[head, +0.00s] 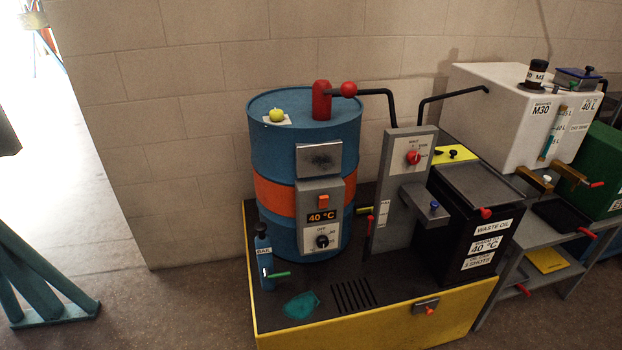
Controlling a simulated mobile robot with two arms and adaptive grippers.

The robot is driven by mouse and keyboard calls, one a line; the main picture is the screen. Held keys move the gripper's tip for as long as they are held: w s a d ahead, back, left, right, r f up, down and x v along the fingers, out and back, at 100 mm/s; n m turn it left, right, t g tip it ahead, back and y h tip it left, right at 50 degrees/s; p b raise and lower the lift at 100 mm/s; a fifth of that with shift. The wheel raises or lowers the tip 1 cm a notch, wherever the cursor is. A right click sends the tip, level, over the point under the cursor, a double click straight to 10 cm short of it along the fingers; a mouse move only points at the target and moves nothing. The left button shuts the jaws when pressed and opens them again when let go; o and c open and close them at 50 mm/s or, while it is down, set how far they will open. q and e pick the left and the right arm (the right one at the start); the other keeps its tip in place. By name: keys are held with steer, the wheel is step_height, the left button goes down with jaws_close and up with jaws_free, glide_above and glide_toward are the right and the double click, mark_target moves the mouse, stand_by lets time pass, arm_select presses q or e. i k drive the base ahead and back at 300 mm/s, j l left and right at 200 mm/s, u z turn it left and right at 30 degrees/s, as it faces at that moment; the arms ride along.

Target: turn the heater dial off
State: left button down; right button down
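The heater dial (322,241) is a black knob on a white plate low on the grey heater box (322,194). The box is fixed to the front of the blue drum (270,160), over its orange band (275,197). An OFF label sits above the dial. The dial's pointer is too small to read surely. The display (321,217) above it reads 40 °C, and an orange-red switch (323,202) sits above the display. Neither of my grippers is in view, and nothing touches the dial.
The drum stands on a black-topped yellow platform (380,322). A blue bottle (264,262) and teal cloth (301,305) are near its front left. A grey post with a red knob (413,157) and a black waste oil bin (478,240) stand right. Space before the dial looks clear.

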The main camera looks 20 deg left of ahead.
mark_target(321, 241)
steer(key=i+l, duration=0.15)
steer(key=l, duration=0.2)
steer(key=i+l, duration=0.15)
steer(key=l, duration=0.2)
steer(key=i+l+u, duration=0.1)
steer(key=l, duration=0.25)
steer(key=i, duration=0.05)
